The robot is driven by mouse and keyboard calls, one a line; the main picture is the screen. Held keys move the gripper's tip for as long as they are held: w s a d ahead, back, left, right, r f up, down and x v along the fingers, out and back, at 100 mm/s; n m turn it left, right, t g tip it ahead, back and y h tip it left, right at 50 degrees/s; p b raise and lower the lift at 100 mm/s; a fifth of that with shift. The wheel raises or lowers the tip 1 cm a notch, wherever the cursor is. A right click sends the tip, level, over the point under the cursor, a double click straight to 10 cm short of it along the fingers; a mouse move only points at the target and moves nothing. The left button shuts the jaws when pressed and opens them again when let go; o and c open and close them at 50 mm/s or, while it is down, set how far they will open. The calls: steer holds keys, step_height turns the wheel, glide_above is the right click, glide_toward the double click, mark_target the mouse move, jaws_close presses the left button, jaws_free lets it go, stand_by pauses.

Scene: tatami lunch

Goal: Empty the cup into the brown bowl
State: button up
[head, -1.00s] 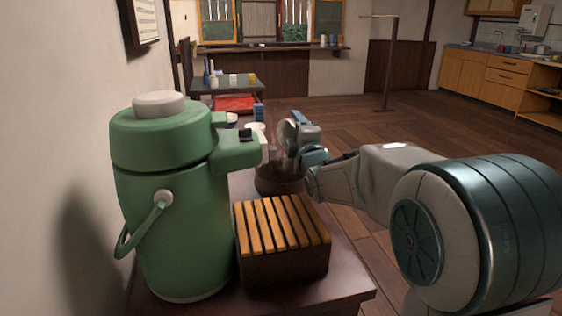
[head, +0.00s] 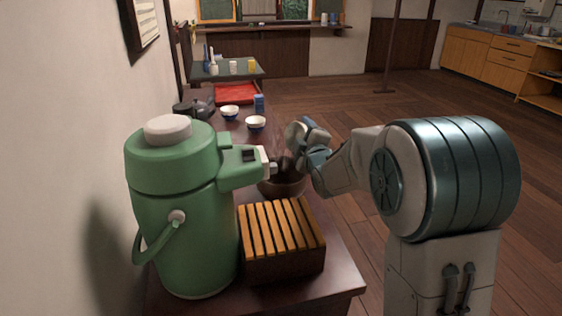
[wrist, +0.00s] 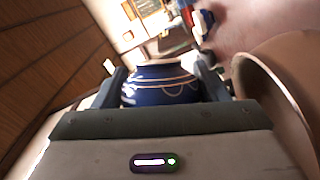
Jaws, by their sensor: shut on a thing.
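The brown bowl (head: 283,187) stands on the dark table behind the slatted wooden box, below the pump pot's spout. My gripper (head: 299,150) is above the bowl's right side in the head view. In the wrist view my gripper (wrist: 163,82) is shut on a dark blue cup (wrist: 160,92) with pale bands, its sides between the two fingers. The bowl's rim (wrist: 258,62) shows close on the right there. The cup looks tilted relative to the bowl. I cannot see the cup's contents or any pour.
A green pump pot (head: 180,215) stands close to the bowl at left, with a slatted wooden box (head: 280,250) in front. Behind are small blue-white bowls (head: 255,122), a blue box (head: 259,103), a dark teapot (head: 200,108) and a red tray (head: 236,94). Open floor lies right.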

steer(key=shift+w+d+f+m+g, duration=0.15)
steer(key=shift+m+g, duration=0.15)
steer(key=shift+m, duration=0.4)
steer(key=shift+r+m+g+p, duration=0.3)
steer(key=shift+r+m+p, duration=0.3)
steer(key=shift+p, duration=0.65)
steer(key=shift+w+d+f+m+p, duration=0.1)
steer(key=shift+f+m+p, duration=0.4)
steer(key=shift+m, duration=0.1)
steer(key=shift+w+d+f+m+g+p, duration=0.15)
steer(key=shift+m+g+p, duration=0.25)
steer(key=shift+p, duration=0.25)
steer(key=shift+w+d+f+m+g+p, duration=0.15)
steer(key=shift+m+g+p, duration=0.2)
steer(key=shift+p, duration=0.25)
steer(key=w+d+f+m+g+y+p, duration=0.2)
steer(key=w+d+f+m+g+p, duration=0.1)
steer(key=p, duration=1.2)
steer(key=shift+w+d+f+m, duration=0.25)
steer(key=shift+d+f+m, duration=0.25)
steer(key=shift+f+m, duration=0.6)
steer(key=shift+r, duration=0.15)
